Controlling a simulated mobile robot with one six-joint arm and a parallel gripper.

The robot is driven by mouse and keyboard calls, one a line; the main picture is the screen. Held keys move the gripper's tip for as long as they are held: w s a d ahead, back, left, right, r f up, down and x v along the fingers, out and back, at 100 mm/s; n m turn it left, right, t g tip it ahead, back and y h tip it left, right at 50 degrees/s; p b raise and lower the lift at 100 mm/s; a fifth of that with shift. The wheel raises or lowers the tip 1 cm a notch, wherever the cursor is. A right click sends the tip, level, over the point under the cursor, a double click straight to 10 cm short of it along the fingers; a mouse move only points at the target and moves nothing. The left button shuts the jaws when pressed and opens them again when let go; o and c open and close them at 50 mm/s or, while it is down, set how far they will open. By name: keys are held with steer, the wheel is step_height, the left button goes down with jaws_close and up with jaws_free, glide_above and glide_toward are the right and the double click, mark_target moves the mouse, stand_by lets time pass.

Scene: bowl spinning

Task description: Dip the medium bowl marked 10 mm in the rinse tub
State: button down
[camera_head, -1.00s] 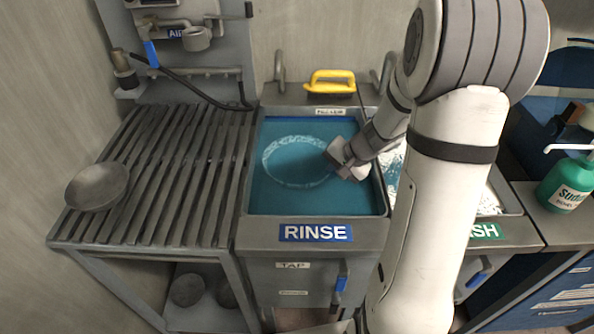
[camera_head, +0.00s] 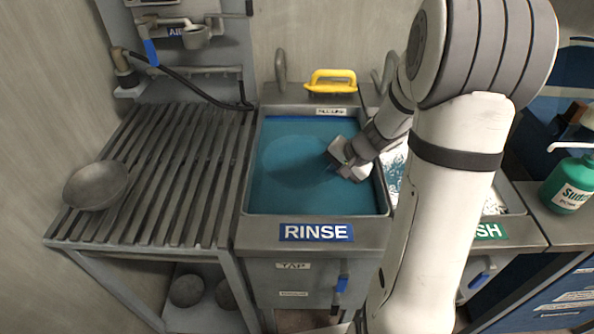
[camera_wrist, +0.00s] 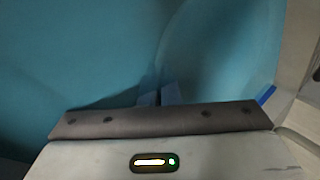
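The rinse tub (camera_head: 312,206), labelled RINSE, is filled with blue-green water. My gripper (camera_head: 331,164) reaches into the right side of it, its fingertips at or under the surface. The bowl (camera_head: 291,160) shows only as a faint darker round shape under the water, left of my fingers. In the wrist view my fingertips (camera_wrist: 160,96) are close together at the edge of a pale, rounded, teal-tinted form, which looks like the submerged bowl (camera_wrist: 222,50). My gripper appears shut on its rim. The 10 mm mark is not visible.
Another grey bowl (camera_head: 96,185) sits on the slatted rack (camera_head: 165,180) at left. More bowls (camera_head: 187,290) are on the shelf below. A yellow-handled tool (camera_head: 330,80) lies behind the tub. The wash tub (camera_head: 493,204) is at right, partly hidden by my arm; a green bottle (camera_head: 570,185) stands beyond.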

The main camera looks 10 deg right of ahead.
steer(key=shift+s, duration=0.15)
steer(key=shift+s+a+b, duration=0.1)
steer(key=shift+s+b, duration=0.3)
steer(key=shift+w, duration=0.15)
steer(key=shift+w, duration=0.45)
steer(key=shift+s, duration=0.2)
stand_by(0.3)
steer(key=shift+s+b, duration=0.4)
steer(key=shift+b, duration=0.05)
steer(key=shift+w, duration=0.1)
